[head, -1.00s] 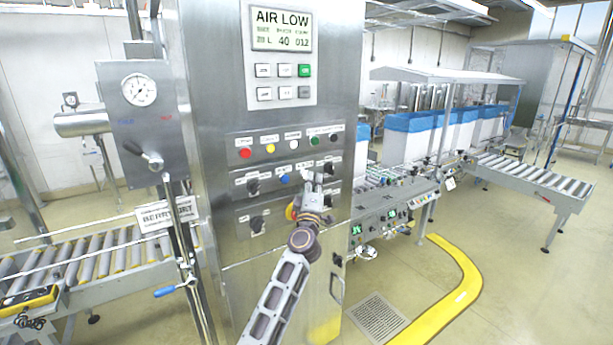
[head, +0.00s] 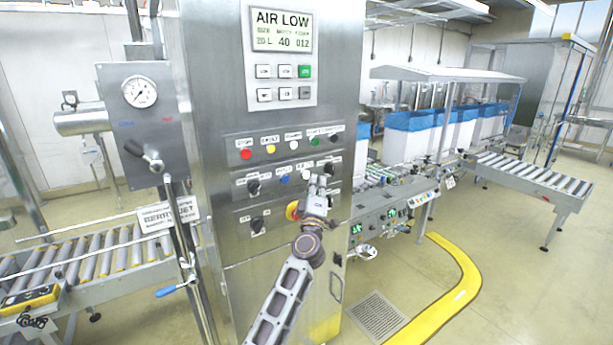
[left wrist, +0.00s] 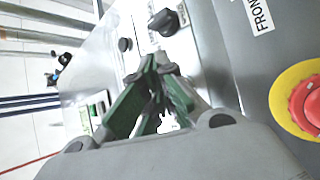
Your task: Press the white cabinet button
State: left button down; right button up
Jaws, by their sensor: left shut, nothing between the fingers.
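The steel cabinet (head: 215,110) stands in the middle of the head view. A white button (head: 293,145) sits in its upper button row, between a yellow button (head: 270,149) and a green button (head: 314,141). My left gripper (head: 319,180) is shut and empty, in front of the cabinet's lower rows, below and right of that button. It hides part of the panel there. In the left wrist view, the closed green-padded fingers (left wrist: 160,66) point toward the panel near a black knob (left wrist: 163,22). I cannot make out the white button in that view. My right gripper is out of view.
A red stop button on a yellow ring (head: 292,211) sits beside my left gripper; it also shows in the left wrist view (left wrist: 308,104). A blue button (head: 285,179) and black knob (head: 253,187) lie left. A roller conveyor (head: 90,262) stands left of the cabinet.

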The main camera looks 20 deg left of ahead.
pick_arm(q)
jog(key=s+d, duration=0.1)
jog(key=s+d+p, duration=0.1)
jog(key=d, duration=0.1)
jog(key=shift+s+d, duration=0.25)
jog(key=shift+s, duration=0.1)
dwell(1.0)
